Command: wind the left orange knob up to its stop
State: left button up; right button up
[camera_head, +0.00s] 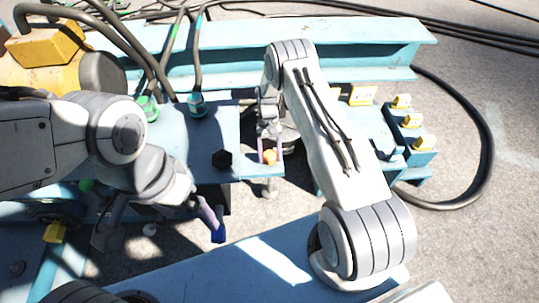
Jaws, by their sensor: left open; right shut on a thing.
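A small orange knob (270,158) sits at the right end of the light-blue bench plate (215,135). My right gripper (269,150) comes down over it from behind and is shut on it, with a finger on each side. The fingers hide part of the knob. I cannot make out a second orange knob or the knob's stop. My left gripper (162,228) is open and empty in front of the plate, at the lower left. Its blue-tipped finger is well apart from the orange knob.
A black knob (222,159) stands left of the orange one. A green knob (87,185) is further left, beside my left arm. Cables rise from green and teal fittings (197,104). Yellow blocks (411,121) sit on a blue stand at right. A thick cable (487,150) loops over the ground.

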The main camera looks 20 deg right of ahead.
jog(key=o, duration=1.4)
jog(key=shift+c, duration=0.2)
jog(key=p+v, duration=0.2)
jog(key=v, duration=0.8)
jog(key=shift+w+r+p, duration=0.2)
jog(key=shift+p, duration=0.2)
jog(key=shift+f, duration=0.1)
jog(key=b+x, duration=0.3)
jog(key=x, duration=0.7)
jog(key=shift+s+f, duration=0.15)
jog(key=shift+s, duration=0.05)
jog(key=shift+m, duration=0.3)
